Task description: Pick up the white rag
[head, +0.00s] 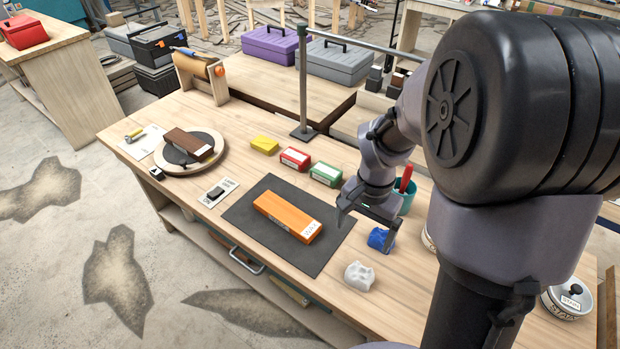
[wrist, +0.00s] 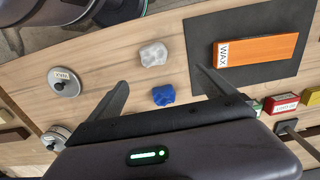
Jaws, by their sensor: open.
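The white rag (head: 359,276) is a small crumpled lump on the wooden workbench, just right of the dark mat's near corner. It also shows in the wrist view (wrist: 153,54), beyond my fingertips and roughly centred between them. A blue rag (head: 381,239) lies close behind it, and in the wrist view (wrist: 163,95) it sits between my fingers. My gripper (head: 364,222) is open and empty above the bench near the blue rag. Its two spread fingers show in the wrist view (wrist: 162,78).
An orange block labelled WAX (head: 288,216) lies on the dark mat (head: 250,241). A teal cup (head: 406,195) stands behind the blue rag. A lidded tin (head: 571,297) is at the right. Red (head: 294,159) and green (head: 326,174) boxes sit behind the mat.

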